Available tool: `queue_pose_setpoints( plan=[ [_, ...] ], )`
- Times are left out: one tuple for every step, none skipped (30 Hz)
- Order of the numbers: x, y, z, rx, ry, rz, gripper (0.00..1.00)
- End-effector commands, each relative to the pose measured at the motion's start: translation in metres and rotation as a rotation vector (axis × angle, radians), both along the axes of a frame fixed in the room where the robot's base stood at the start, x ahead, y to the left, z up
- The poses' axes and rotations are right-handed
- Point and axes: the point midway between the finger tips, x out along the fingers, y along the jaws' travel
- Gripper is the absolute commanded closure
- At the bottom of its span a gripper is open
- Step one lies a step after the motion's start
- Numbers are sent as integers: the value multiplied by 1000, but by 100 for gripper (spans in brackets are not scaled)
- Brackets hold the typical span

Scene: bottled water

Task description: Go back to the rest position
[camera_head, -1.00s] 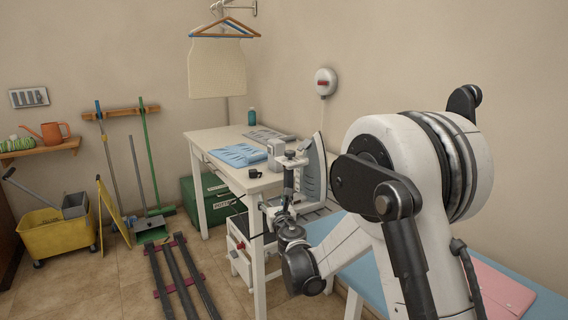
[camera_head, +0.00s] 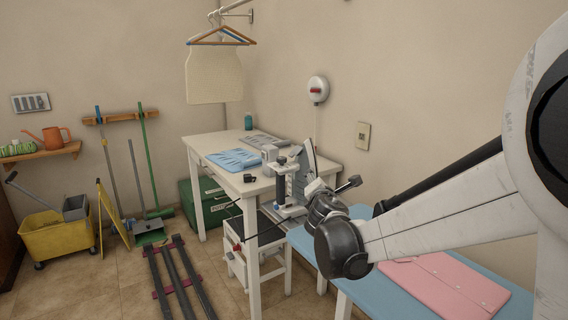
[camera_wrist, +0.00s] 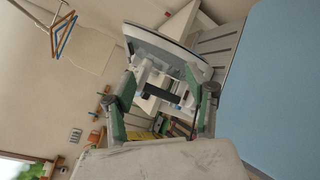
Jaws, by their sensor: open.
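In the wrist view the two green-and-grey fingers of my gripper (camera_wrist: 160,85) are spread apart. A pale iron-like object with a dark rim (camera_wrist: 165,45) shows between and beyond them; I cannot tell whether they touch it. No object is clearly held. In the head view my forearm reaches in from the right, and its wrist end is beside the white table's near right corner. An upright iron (camera_head: 308,158) is partly hidden there behind my gripper end. A small teal bottle (camera_head: 248,121) stands at the far end of the white table (camera_head: 205,143).
Blue folded cloth (camera_head: 234,158) lies on the table. A blue board (camera_head: 365,288) with a pink garment (camera_head: 445,283) spans the lower right below my arm. A white stool (camera_head: 285,238) stands under the table. Dark rails (camera_head: 172,275) lie on the floor at left.

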Motion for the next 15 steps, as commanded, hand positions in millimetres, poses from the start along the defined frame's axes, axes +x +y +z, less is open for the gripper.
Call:
queue_pose_setpoints(
  plan=[
    [-13,-14,13,78,16,-36,49],
    [-21,-21,17,128,26,-58,49],
    [-31,-30,22,194,38,-87,49],
    [-39,-37,26,244,47,-110,49],
    [-46,-44,29,293,56,-132,49],
    [-57,-53,33,359,69,-163,49],
    [-66,-58,35,409,77,-185,49],
    [-74,-64,38,458,87,-208,49],
    [-86,-72,40,523,98,-239,49],
    [-95,-77,42,571,106,-262,49],
    [-104,-82,44,619,113,-286,49],
    [-116,-88,45,684,125,-318,49],
    [-126,-93,46,731,133,-342,49],
    [-135,-97,46,779,141,-366,49],
    [-148,-102,46,842,152,-399,49]
  ],
)
